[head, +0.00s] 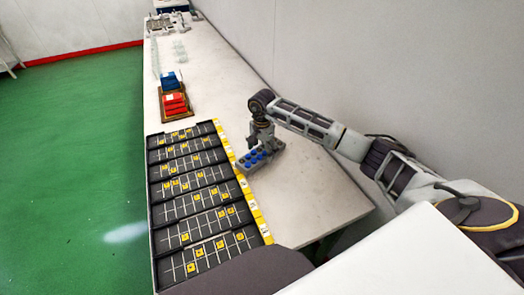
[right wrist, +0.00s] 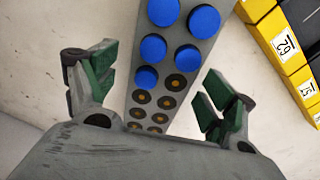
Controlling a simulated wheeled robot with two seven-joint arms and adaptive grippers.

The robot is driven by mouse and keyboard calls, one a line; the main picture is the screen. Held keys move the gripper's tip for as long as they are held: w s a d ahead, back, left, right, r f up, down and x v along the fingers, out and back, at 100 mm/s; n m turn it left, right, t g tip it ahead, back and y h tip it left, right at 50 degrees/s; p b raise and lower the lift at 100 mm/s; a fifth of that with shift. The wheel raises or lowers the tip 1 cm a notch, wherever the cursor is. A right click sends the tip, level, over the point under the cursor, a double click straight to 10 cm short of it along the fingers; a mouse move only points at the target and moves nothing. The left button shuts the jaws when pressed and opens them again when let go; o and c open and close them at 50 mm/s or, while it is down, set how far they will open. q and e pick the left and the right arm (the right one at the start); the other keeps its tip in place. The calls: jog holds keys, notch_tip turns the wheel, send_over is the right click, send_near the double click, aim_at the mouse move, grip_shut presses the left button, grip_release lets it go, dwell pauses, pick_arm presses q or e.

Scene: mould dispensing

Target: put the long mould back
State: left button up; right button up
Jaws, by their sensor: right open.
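The long mould is a grey bar (head: 247,163) with several blue round pieces on top, lying on the white table just right of the black rack. In the right wrist view the mould (right wrist: 187,55) runs between my fingers; its far part carries blue discs, and its near part shows dark round cavities with orange centres. My right gripper (head: 262,143) is over the mould, pointing down. In the right wrist view its green-padded fingers (right wrist: 158,90) are spread on either side of the mould, with gaps to it. My left gripper is not in view.
The black rack (head: 150,215) has several rows with small yellow pieces and yellow numbered labels (head: 248,197) along its right edge. Red boxes (head: 174,104) and blue boxes (head: 170,80) stand beyond it. The table right of the mould is clear; a wall borders its far right.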

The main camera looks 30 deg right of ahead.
aim_at(262, 152)
jog(key=shift+r, duration=0.3)
jog(key=shift+r+p, duration=0.4)
jog(key=shift+p, duration=0.2)
notch_tip(262, 152, up, 6)
jog(key=shift+f+b, duration=0.2)
jog(key=shift+b, duration=0.3)
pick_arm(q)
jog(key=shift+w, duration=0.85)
pick_arm(e)
notch_tip(262, 152, up, 6)
